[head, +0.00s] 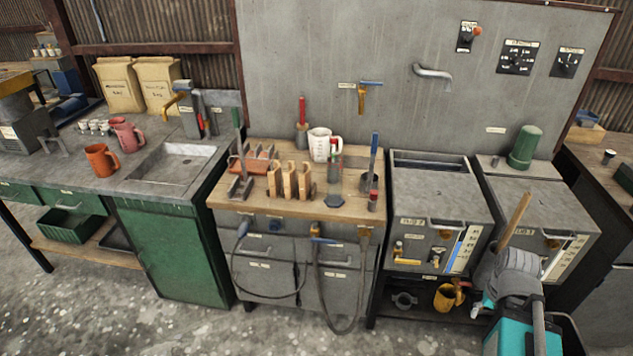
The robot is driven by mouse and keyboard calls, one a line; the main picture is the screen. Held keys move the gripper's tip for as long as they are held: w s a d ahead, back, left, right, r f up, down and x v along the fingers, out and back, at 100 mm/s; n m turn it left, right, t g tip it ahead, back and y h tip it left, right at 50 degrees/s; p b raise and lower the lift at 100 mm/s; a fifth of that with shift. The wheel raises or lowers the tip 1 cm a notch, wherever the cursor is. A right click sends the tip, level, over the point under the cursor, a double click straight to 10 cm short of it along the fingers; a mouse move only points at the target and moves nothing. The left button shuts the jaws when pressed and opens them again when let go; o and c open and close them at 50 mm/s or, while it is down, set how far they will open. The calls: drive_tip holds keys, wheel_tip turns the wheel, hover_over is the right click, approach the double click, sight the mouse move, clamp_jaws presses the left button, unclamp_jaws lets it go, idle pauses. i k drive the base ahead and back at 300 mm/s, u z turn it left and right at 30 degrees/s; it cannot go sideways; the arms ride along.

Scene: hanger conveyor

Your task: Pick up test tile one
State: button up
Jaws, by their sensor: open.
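Several small reddish-brown tile-like pieces (257,160) stand in a low holder at the back left of the wooden worktop. They are the likeliest test tiles, but no number is readable, so I cannot tell which is test tile one. A tall grey-green tool (239,150) stands in front of them and hides part of the holder. I cannot make out my gripper or its fingertips; grey and teal parts at the lower right look like my arm, far from the tiles.
A sink (175,163) is at left.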

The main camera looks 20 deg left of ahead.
sight(305, 179)
drive_tip(key=z, duration=0.05)
drive_tip(key=k, duration=0.85)
drive_tip(key=u, duration=0.7)
drive_tip(key=i, duration=1.1)
drive_tip(key=z, duration=0.05)
